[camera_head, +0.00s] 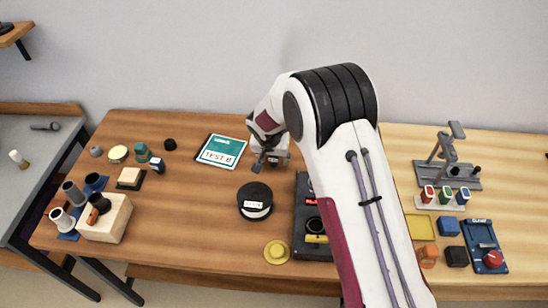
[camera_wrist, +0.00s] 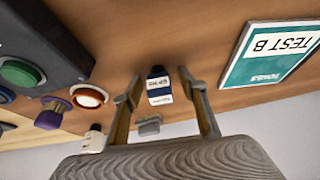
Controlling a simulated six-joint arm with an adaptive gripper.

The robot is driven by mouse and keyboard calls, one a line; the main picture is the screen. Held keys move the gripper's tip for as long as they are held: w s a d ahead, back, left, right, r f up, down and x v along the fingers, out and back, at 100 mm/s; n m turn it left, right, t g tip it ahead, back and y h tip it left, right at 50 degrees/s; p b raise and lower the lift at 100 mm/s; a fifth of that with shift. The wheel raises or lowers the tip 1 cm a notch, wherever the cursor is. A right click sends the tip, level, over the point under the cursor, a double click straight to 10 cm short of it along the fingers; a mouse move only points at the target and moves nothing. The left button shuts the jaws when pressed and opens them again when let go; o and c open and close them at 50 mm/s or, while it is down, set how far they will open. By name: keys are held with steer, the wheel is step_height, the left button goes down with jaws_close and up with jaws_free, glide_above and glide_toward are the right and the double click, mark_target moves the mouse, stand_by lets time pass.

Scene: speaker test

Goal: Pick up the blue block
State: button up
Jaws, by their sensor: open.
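The blue block (camera_head: 448,226) sits on the right part of the table in the head view, among other coloured pieces and left of a blue tray. I cannot make it out in the wrist view. My gripper (camera_head: 262,162) is far to its left, near the back of the table beside the TEST B booklet. In the wrist view my gripper (camera_wrist: 159,83) is open. A small dark blue and white labelled item (camera_wrist: 159,86) shows between its fingers; I cannot tell how far beyond them it lies.
The TEST B booklet (camera_head: 221,151) lies left of my gripper. A black round container (camera_head: 255,201) and a yellow disc (camera_head: 278,252) are in front. A black block (camera_head: 456,256), an orange piece (camera_head: 428,255) and a blue tray (camera_head: 485,246) crowd the blue block. My arm hides the table's middle.

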stand_by(0.4)
jaws_close()
steer(key=shift+r, duration=0.2)
steer(key=shift+r, duration=4.85)
steer(key=shift+w+a+n, duration=0.1)
steer(key=shift+a+n, duration=0.05)
steer(key=shift+n, duration=0.15)
